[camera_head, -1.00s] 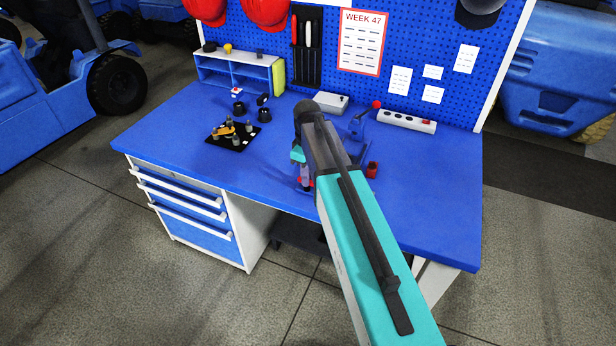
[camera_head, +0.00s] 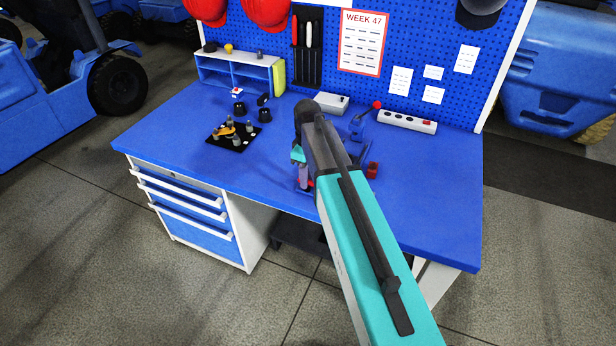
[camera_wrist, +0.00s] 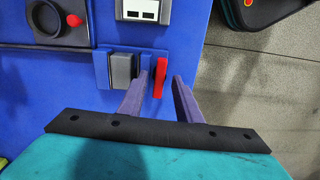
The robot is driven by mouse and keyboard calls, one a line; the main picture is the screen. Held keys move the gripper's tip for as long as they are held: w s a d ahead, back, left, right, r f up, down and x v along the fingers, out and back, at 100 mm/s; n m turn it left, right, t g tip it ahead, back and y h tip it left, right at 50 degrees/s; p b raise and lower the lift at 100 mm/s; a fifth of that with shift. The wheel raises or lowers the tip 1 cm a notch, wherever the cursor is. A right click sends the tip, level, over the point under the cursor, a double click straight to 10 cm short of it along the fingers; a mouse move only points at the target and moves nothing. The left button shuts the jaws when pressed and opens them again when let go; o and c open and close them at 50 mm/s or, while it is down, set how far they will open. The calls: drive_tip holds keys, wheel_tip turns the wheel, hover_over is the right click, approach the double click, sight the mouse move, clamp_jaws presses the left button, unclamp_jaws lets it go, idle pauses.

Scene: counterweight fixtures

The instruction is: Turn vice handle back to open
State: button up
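The vice shows in the wrist view with its blue body (camera_wrist: 102,68) and a grey jaw block (camera_wrist: 122,70). Its red handle (camera_wrist: 160,77) is a narrow bar to the right of the jaw, near the bench edge. My gripper (camera_wrist: 161,88) is open, with one purple-grey finger on each side of the red handle. A gap shows between the handle and the right finger; the left finger is closer, and contact cannot be told. In the head view, my arm hides most of the vice, and my gripper (camera_head: 303,176) is low at the bench's front edge.
The blue bench (camera_head: 430,205) has free room at the right. A fixture with a red ball (camera_head: 376,104), a grey box (camera_head: 331,102) and a switch strip (camera_head: 406,121) stand behind my arm. A black tray of small parts (camera_head: 234,137) lies to the left.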

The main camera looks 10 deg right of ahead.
wheel_tip(320, 180, up, 14)
drive_tip(key=b, duration=0.3)
drive_tip(key=shift+f, duration=0.2)
idle(0.5)
idle(0.3)
